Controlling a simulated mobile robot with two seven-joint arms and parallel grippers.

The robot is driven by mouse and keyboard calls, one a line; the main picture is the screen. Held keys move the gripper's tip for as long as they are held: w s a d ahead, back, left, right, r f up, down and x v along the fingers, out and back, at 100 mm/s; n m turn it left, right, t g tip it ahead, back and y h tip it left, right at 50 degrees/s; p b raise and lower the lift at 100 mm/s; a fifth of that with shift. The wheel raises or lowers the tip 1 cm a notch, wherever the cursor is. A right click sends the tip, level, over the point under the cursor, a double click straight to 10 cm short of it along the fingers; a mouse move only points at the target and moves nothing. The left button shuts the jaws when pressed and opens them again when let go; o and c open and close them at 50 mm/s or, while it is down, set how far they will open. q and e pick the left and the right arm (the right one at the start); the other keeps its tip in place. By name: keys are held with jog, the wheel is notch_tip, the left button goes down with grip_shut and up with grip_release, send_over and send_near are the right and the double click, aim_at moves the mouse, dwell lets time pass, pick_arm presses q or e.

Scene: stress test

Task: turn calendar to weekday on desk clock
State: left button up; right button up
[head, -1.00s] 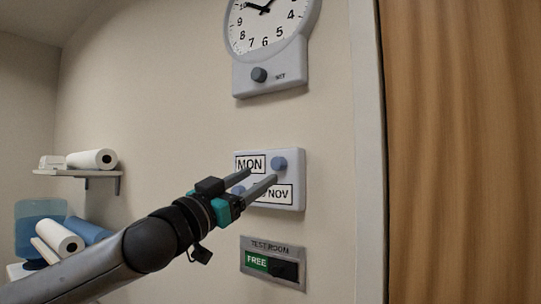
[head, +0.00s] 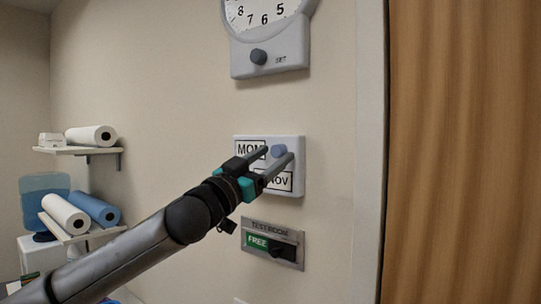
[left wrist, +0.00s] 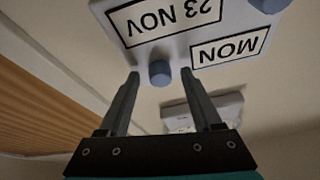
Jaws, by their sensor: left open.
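The white calendar panel (head: 297,144) hangs on the wall. It reads MON in its upper window (head: 244,150) and, in the left wrist view, 23 NOV in its other window (left wrist: 172,18). A blue-grey knob (head: 279,151) sits beside MON; it also shows in the left wrist view (left wrist: 160,74). A second knob (left wrist: 270,4) by the date is hidden in the head view. My left gripper (head: 277,154) is open, with its fingertips on either side of the MON knob in both views. I cannot tell whether they touch it. My right gripper is not in view.
A wall clock (head: 238,50) with a dark SET knob (head: 258,57) is above the panel. A TEST ROOM sign (head: 291,263) with a dark slider is below. A wooden door (head: 460,150) is at right. Shelves with paper rolls (head: 91,137) are at left.

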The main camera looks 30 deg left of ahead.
pick_arm(q)
grip_shut()
dwell(0.4)
jog(key=shift+m+h, duration=0.4)
jog(key=shift+m, duration=0.1)
jog(key=m, duration=0.1)
jog(key=m+h+p, duration=0.1)
jog(key=m, duration=0.1)
jog(key=m+h+p, duration=0.1)
jog(key=shift+a+r+m+g, duration=0.15)
jog(key=shift+a+m+g, duration=0.1)
jog(key=shift+m+g, duration=0.15)
jog(key=shift+a+m+g+h+p, duration=0.1)
jog(key=shift+m+g+h+p, duration=0.35)
jog(key=shift+m+p, duration=0.65)
jog(key=shift+m+g+h+p, duration=0.25)
jog(key=shift+m+h+p, duration=0.25)
jog(key=shift+m, duration=1.1)
grip_release()
